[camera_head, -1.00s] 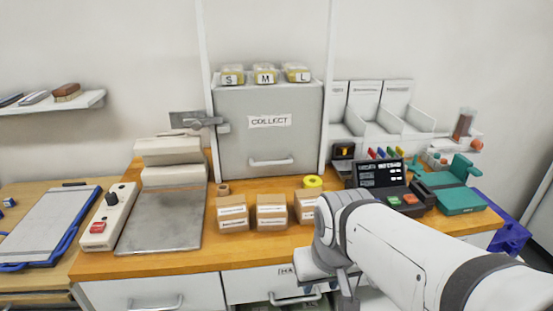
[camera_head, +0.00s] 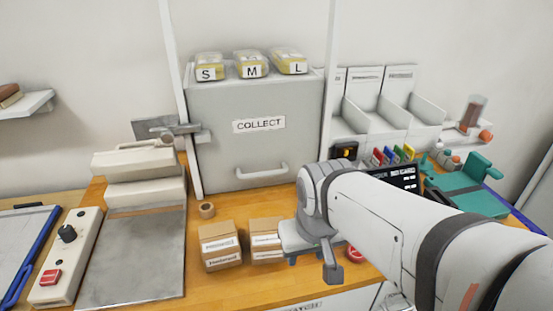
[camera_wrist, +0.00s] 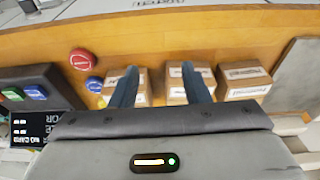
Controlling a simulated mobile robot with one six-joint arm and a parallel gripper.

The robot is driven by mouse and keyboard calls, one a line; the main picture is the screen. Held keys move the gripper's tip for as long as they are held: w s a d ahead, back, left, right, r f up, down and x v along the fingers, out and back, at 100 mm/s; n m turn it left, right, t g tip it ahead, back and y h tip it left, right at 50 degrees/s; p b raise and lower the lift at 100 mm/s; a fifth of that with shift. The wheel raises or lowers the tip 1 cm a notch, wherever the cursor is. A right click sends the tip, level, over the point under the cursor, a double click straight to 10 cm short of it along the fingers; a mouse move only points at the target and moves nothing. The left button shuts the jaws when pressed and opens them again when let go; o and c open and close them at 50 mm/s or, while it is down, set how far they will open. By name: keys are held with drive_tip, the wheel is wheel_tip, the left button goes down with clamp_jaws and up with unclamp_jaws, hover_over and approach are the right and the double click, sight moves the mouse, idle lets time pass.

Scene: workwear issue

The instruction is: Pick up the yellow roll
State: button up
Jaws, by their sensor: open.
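My gripper (camera_wrist: 158,72) is open and empty in the wrist view. Its two dark fingers point toward the small cardboard boxes, with one finger over the left box (camera_wrist: 113,93) and one over the middle box (camera_wrist: 175,94). In the head view my gripper (camera_head: 330,268) is over the counter's front part, right of the boxes, partly hidden by its wrist.
Cardboard boxes (camera_head: 220,246) stand on the wooden counter (camera_head: 215,283). A small brown roll (camera_head: 207,210) lies behind them. A grey COLLECT cabinet (camera_head: 258,150) stands at the back.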

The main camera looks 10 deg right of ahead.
drive_tip(key=o, duration=0.7)
drive_tip(key=w+d, duration=0.1)
drive_tip(key=w, duration=0.3)
drive_tip(key=w+d+r, duration=0.1)
drive_tip(key=w, duration=0.3)
drive_tip(key=w+d+r+p, duration=0.1)
drive_tip(key=w+d, duration=0.1)
drive_tip(key=w, duration=0.2)
drive_tip(key=shift+w+d, duration=0.1)
drive_tip(key=shift+w, duration=0.2)
drive_tip(key=shift+o, duration=1.3)
drive_tip(key=w+d, duration=0.3)
drive_tip(key=w, duration=0.4)
drive_tip(key=shift+d+f+g+p, duration=0.15)
drive_tip(key=shift+f+g+p, duration=0.15)
drive_tip(key=shift+f, duration=0.15)
drive_tip(key=w+d+f, duration=0.4)
drive_tip(key=w+d, duration=0.1)
drive_tip(key=w, duration=0.2)
drive_tip(key=shift+w+a+f+p, duration=0.15)
drive_tip(key=shift+f+p, duration=0.1)
drive_tip(key=shift+f, duration=0.95)
drive_tip(key=shift+w+f+p, duration=0.2)
drive_tip(key=shift+f+p, duration=0.1)
drive_tip(key=shift+f, duration=0.85)
drive_tip(key=shift+w+a+f+p, duration=0.15)
drive_tip(key=shift+f+p, duration=0.1)
drive_tip(key=shift+f, duration=0.95)
